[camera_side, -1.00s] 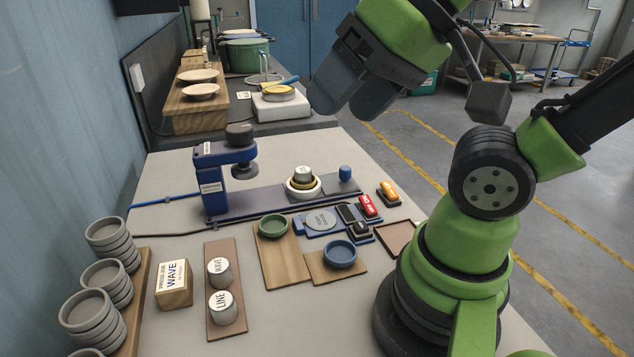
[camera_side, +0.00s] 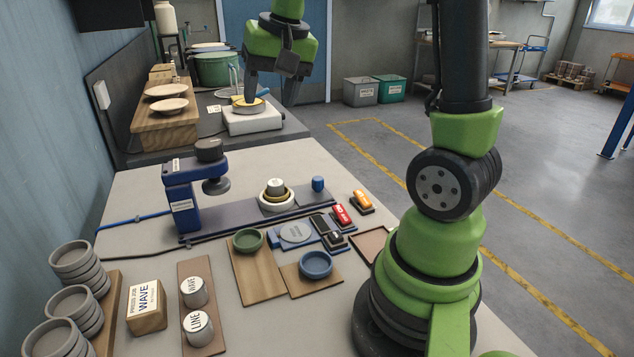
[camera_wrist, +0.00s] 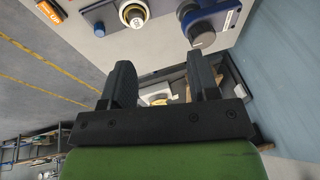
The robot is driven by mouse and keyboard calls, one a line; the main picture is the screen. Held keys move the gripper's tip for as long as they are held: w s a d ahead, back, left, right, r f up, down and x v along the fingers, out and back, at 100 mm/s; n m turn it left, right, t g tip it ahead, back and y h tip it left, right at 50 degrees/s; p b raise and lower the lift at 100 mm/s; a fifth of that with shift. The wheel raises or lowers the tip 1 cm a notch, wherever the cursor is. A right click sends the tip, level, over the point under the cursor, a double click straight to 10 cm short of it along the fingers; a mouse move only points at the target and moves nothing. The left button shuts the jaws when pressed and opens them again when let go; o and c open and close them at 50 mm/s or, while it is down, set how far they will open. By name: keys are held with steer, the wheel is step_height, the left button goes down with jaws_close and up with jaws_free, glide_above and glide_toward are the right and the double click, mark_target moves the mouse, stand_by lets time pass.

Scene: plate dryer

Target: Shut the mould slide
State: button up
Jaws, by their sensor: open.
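The blue press (camera_side: 180,195) stands at the back of the work table. Its dark flat slide rail (camera_side: 235,217) runs right from under the press head (camera_side: 215,186). A round mould (camera_side: 277,203), white with a yellow ring and a grey-topped core, sits on the rail, clear of the head to its right. A blue knob (camera_side: 318,184) stands at the rail's right end. The mould also shows in the wrist view (camera_wrist: 134,14). My gripper (camera_side: 270,100) is open, fingers down, beyond the table by the white plate dryer (camera_side: 252,121). It also shows in the wrist view (camera_wrist: 162,82), with no object visibly held.
Red (camera_side: 340,214) and orange (camera_side: 362,201) push buttons sit right of the rail. Green (camera_side: 247,240) and blue (camera_side: 316,264) dishes rest on boards in front. Stacked grey bowls (camera_side: 75,262) stand at left. A wooden block with plates (camera_side: 165,127) is beside the dryer.

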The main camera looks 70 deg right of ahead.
steer(key=w+d+f+m+g, duration=0.2)
steer(key=d+f+m, duration=0.1)
steer(key=d+f, duration=0.75)
steer(key=m+g, duration=0.2)
glide_above(317, 178)
steer(key=shift+y, duration=0.3)
step_height(317, 178, down, 6)
steer(key=shift+d, duration=0.1)
steer(key=shift+s+f, duration=0.15)
steer(key=shift+f, duration=0.2)
step_height(317, 178, down, 9)
steer(key=shift+f, duration=0.15)
jaws_close()
